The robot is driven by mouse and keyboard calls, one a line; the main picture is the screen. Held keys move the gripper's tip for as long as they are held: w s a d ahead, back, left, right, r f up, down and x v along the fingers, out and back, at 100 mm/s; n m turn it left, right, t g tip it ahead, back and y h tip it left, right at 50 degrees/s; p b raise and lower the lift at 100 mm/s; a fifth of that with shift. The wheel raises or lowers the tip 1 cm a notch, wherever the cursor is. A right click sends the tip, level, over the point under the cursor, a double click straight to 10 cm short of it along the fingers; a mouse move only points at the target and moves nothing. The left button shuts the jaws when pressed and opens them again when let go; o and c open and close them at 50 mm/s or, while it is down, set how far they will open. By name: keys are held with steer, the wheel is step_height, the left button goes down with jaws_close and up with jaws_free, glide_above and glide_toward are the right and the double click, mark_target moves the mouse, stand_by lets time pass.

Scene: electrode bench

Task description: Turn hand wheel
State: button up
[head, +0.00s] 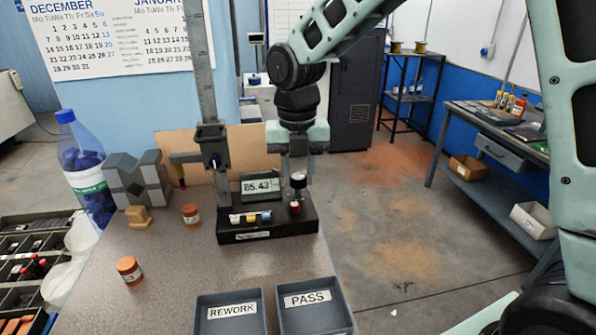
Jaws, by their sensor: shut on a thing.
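A height gauge stands on the bench, with a tall scale column (199,80), a slider (210,145) with a pointed arm to its left, and a black base (268,225). Its display (260,186) appears to read 85.43. The hand wheel (298,181), dark with a pale top, stands upright at the right end of the base. My gripper (298,177) points straight down over that end, its two fingers either side of the wheel and shut on it. The fingers partly hide the wheel, and the exact contact is too small to see.
A grey V-block (137,181), a water bottle (86,170) and orange-brown capped jars (130,270) (191,214) are at the left. REWORK (231,328) and PASS (316,320) trays lie in front. The bench's right edge is close to the base.

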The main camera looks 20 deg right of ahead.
steer(key=shift+r+m, duration=0.1)
steer(key=shift+m, duration=0.2)
steer(key=m+p, duration=0.2)
steer(key=m, duration=0.3)
steer(key=shift+w, duration=0.1)
steer(key=m+p, duration=0.1)
steer(key=m, duration=0.4)
steer(key=shift+w+m, duration=0.1)
steer(key=shift+m, duration=0.3)
steer(key=m, duration=1.1)
steer(key=shift+w+m, duration=0.1)
steer(key=shift+m, duration=0.3)
steer(key=m, duration=0.6)
steer(key=m+p, duration=0.1)
steer(key=m, duration=0.5)
steer(key=shift+d+m, duration=0.15)
steer(key=shift+m, duration=0.15)
steer(key=m+p, duration=0.1)
steer(key=m, duration=0.4)
steer(key=shift+r, duration=0.1)
steer(key=shift+m+p, duration=1)
steer(key=shift+m, duration=1.1)
